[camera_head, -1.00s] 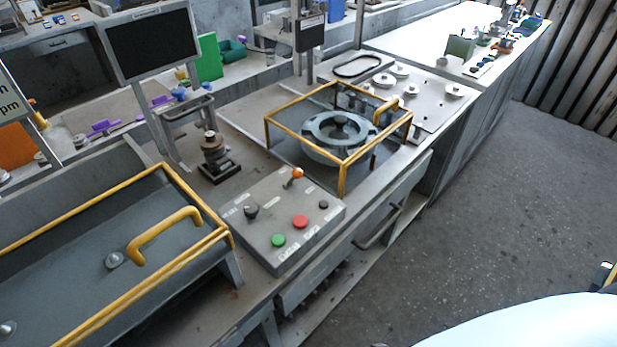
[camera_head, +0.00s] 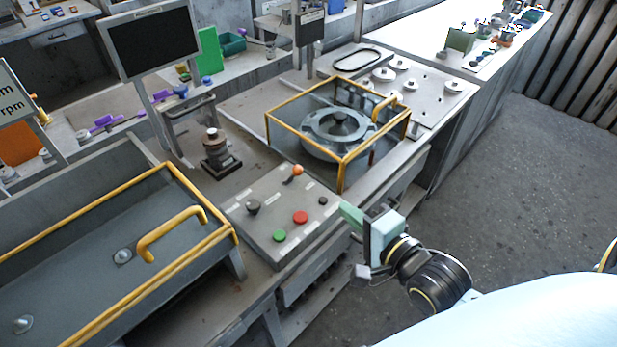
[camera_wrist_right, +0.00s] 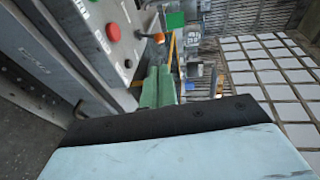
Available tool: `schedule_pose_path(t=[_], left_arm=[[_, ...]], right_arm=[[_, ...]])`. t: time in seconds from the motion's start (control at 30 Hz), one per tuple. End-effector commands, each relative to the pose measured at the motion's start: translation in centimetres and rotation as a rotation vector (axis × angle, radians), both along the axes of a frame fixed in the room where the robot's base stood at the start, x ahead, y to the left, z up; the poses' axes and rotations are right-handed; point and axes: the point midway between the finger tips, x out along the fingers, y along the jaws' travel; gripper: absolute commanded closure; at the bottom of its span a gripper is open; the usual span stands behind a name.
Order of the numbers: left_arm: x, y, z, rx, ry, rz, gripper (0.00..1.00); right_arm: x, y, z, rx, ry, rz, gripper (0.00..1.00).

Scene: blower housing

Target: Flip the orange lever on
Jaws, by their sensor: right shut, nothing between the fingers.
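The orange lever (camera_head: 294,172) stands at the back of the grey control box (camera_head: 262,232), its round orange knob up on a short stalk. In the right wrist view the orange knob (camera_wrist_right: 159,38) shows just beyond the fingertips. My right gripper (camera_head: 345,212) has pale green fingers, shut with nothing between them. Its tips are close to the box's right edge, apart from the lever and to its lower right. The fingers also show in the right wrist view (camera_wrist_right: 158,76). My left gripper is not in view.
The box also carries a red button (camera_head: 300,217), a green button (camera_head: 279,236) and black knobs. A yellow-framed guard (camera_head: 343,172) stands behind it, around a round housing. A yellow-railed tray (camera_head: 195,258) lies to the left.

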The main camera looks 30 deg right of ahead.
Motion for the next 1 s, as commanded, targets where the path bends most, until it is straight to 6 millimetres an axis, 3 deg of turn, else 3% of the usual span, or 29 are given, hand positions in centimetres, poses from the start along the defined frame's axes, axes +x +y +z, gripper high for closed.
schedule_pose_path(t=[0.2, 0.37, 1.0], left_arm=[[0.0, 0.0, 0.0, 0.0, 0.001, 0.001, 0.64], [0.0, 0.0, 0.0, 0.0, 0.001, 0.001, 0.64], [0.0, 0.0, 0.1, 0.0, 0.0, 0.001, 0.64]], right_arm=[[0.2, 0.0, -0.1, -0.002, 0.0, 0.0, 1.0], [1.6, 0.2, -0.3, -0.002, -0.002, -0.001, 1.0], [12.2, 1.7, -2.4, -0.004, -0.002, 0.0, 1.0]])
